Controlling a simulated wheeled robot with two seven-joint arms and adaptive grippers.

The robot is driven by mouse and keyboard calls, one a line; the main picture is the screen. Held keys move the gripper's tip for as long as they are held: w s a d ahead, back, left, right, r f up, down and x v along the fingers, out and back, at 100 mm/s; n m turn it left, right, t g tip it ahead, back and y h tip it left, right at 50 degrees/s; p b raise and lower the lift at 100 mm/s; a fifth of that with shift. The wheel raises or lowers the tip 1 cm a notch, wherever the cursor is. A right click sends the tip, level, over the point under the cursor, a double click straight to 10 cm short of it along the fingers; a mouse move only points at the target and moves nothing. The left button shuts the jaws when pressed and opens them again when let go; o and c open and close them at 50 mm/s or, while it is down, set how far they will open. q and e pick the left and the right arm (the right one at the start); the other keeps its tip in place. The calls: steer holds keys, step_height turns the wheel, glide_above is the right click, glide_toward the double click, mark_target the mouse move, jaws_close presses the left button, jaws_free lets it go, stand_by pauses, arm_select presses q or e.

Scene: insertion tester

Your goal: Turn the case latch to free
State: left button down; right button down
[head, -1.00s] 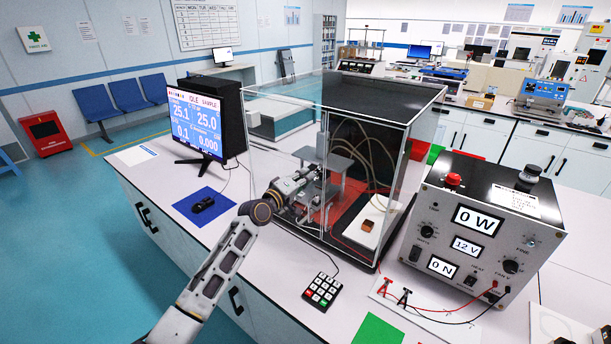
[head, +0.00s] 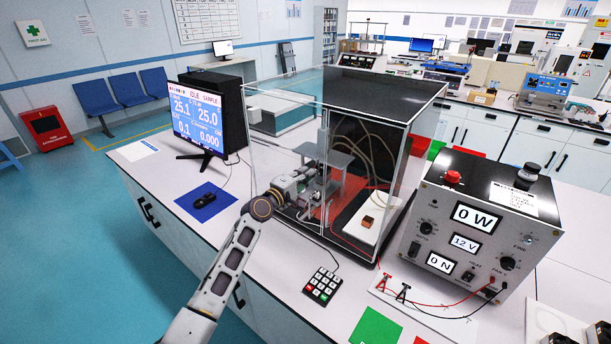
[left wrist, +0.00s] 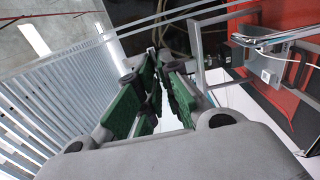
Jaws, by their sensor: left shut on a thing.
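The clear-walled case (head: 402,125) stands on the bench with a metal fixture inside. My left gripper (head: 314,180) is at its front, near the upright edge between the front panels. In the left wrist view my left gripper (left wrist: 166,62) has its green-padded fingers drawn close together at the tips. It is shut on the case latch, which is small and mostly hidden by the fingers, so its angle cannot be read. My right gripper is not in view.
A monitor (head: 200,118) and a mouse on a blue mat (head: 215,210) are to the left. A keypad (head: 322,285) lies in front of the case. A power unit (head: 480,225) with red and black leads stands to the right.

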arm_select(q)
steer(key=c, duration=1.6)
jaws_free()
steer(key=shift+s+a, duration=0.1)
steer(key=v, duration=1.1)
steer(key=shift+s+a, duration=0.2)
steer(key=shift+s, duration=0.1)
steer(key=shift+f, duration=0.1)
